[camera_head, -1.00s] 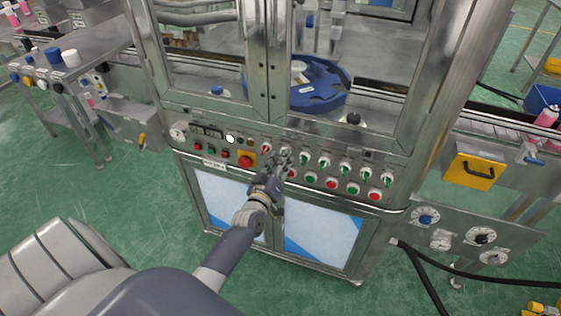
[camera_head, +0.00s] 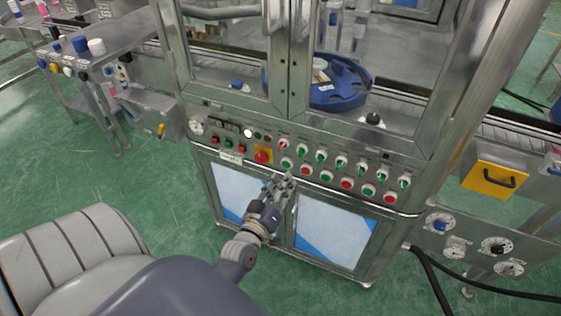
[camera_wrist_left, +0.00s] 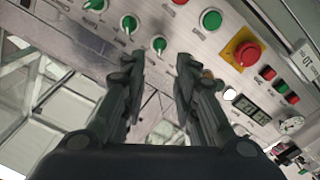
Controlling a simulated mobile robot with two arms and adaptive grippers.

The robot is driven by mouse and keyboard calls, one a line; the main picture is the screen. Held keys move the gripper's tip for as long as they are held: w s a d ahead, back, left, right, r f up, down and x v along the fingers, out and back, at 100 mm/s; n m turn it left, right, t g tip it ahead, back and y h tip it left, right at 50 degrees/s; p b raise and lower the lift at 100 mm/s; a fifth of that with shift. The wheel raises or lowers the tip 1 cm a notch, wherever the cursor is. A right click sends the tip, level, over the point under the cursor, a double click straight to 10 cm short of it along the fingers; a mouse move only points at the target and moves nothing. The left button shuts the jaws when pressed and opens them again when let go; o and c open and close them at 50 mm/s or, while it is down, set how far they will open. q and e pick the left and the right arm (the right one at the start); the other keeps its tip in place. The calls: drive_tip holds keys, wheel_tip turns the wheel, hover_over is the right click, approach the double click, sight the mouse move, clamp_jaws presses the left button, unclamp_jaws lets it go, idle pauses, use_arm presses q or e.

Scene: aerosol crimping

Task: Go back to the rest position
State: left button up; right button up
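My left gripper (camera_head: 279,184) is in front of the crimping machine, just below its button panel (camera_head: 270,140) and before the lower cabinet doors. In the left wrist view its two fingers (camera_wrist_left: 161,72) stand apart with nothing between them, so it is open and empty. The panel carries green and red buttons, green switches and a red emergency stop on a yellow plate (camera_head: 264,156); the emergency stop also shows in the left wrist view (camera_wrist_left: 246,53). The fingers look apart from the panel. My right gripper is not in view.
Behind the glass doors stands a blue rotary part (camera_head: 340,88). A side table (camera_head: 110,55) with coloured caps is at the left. A yellow handled panel (camera_head: 492,179) and dials (camera_head: 440,222) are at the right. Black cables (camera_head: 432,275) run low at the right.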

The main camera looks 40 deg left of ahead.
use_arm(q)
drive_tip(key=shift+s+d, duration=0.15)
drive_tip(key=shift+s, duration=0.25)
drive_tip(key=s+d+f+m+g+h, duration=0.1)
drive_tip(key=s+d+f+m+g, duration=0.15)
drive_tip(key=f, duration=0.65)
drive_tip(key=s+d+f+m+g+h, duration=0.1)
drive_tip(key=s+d+f+g+h, duration=0.2)
drive_tip(key=f, duration=0.7)
drive_tip(key=s+d+f+m+g, duration=0.25)
drive_tip(key=s+f, duration=0.25)
drive_tip(key=f, duration=0.4)
drive_tip(key=s+d+f+m+g, duration=0.1)
drive_tip(key=s+f+g, duration=0.1)
drive_tip(key=s+f, duration=0.4)
drive_tip(key=s+d+f+m+g, duration=0.1)
drive_tip(key=s+f, duration=0.5)
drive_tip(key=s, duration=0.8)
drive_tip(key=s+d+f+m+g, duration=0.1)
drive_tip(key=s+f+m+g, duration=0.2)
drive_tip(key=s, duration=0.7)
wheel_tip(320, 180, down, 3)
drive_tip(key=shift+d+f+g, duration=0.1)
drive_tip(key=shift+d+g, duration=0.05)
drive_tip(key=shift+g, duration=1.05)
drive_tip(key=shift+w, duration=0.1)
